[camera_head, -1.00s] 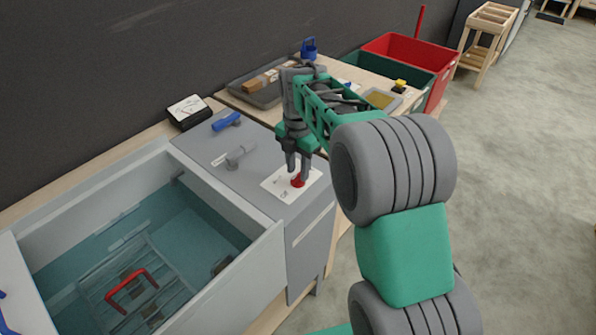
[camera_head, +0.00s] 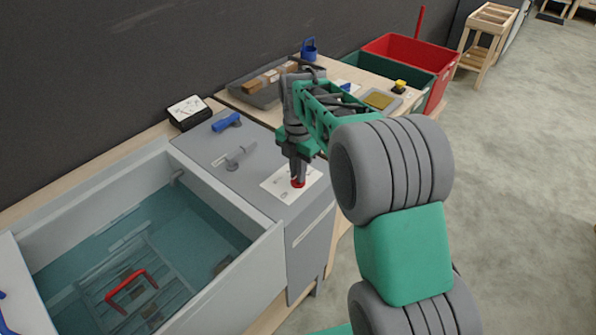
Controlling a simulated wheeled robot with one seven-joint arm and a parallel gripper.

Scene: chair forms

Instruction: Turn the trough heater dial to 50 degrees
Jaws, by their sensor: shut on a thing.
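The trough heater dial is a small red knob (camera_head: 298,184) on a white marked plate (camera_head: 277,188) on top of the grey cabinet beside the trough. My gripper (camera_head: 298,179) points down over it, with its fingers shut on the knob and covering most of it. The plate's marks are too small to read, and I cannot tell the dial's setting. The trough (camera_head: 226,207) is filled with water. A rack with a red handle (camera_head: 131,290) lies in the water.
A blue-handled lever (camera_head: 226,121) and a grey lever (camera_head: 238,155) stand on the cabinet, left of my gripper. A small white-faced box (camera_head: 188,111) is against the wall. Behind are a tray of wooden blocks (camera_head: 250,97), a green bin (camera_head: 400,70) and a red bin (camera_head: 445,63).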

